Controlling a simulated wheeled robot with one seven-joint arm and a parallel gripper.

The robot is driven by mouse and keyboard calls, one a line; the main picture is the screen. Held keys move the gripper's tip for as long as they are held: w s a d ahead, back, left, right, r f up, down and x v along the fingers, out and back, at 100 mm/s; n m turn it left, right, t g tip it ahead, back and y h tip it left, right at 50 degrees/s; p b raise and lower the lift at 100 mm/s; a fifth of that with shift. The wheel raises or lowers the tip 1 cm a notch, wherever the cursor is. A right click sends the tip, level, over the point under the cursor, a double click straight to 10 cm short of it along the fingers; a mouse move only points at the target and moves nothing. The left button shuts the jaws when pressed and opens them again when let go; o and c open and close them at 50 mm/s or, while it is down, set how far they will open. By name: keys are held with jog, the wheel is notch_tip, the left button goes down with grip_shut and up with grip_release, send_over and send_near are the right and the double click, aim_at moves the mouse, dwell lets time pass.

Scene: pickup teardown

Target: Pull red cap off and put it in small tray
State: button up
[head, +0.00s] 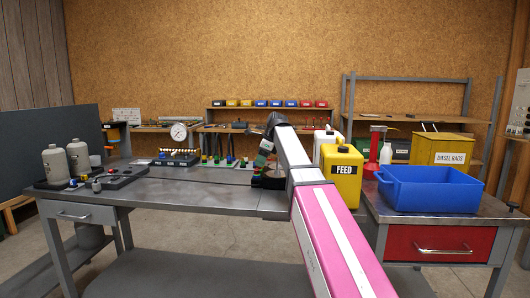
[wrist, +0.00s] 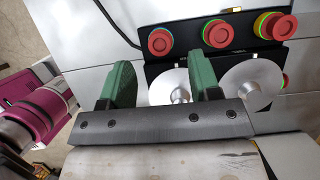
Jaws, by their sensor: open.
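In the wrist view my gripper (wrist: 160,82) is open, its two green fingers apart. A silver disc (wrist: 165,86) with a small central stem shows between and below them. Several round red caps are in view: one (wrist: 160,41) on the dark panel above the gap between the fingers, one with a green ring (wrist: 219,33) to its right, and one with a yellow-green ring (wrist: 278,27) at the upper right. No cap is between the fingers. In the head view my gripper (head: 264,158) is low over the grey bench, partly hidden by my arm. I cannot tell which tray is the small one.
A second silver disc (wrist: 246,82) lies right of the fingers. On the bench (head: 215,197) stand a dark tray (head: 122,178), grey bottles (head: 79,157) and a gauge (head: 179,132). A yellow FEED can (head: 341,172) and blue bin (head: 432,190) stand right of my arm.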

aim_at(257, 170)
jog(key=shift+x, duration=2.15)
grip_shut()
jog(key=shift+r, duration=1.05)
jog(key=shift+r, duration=1.9)
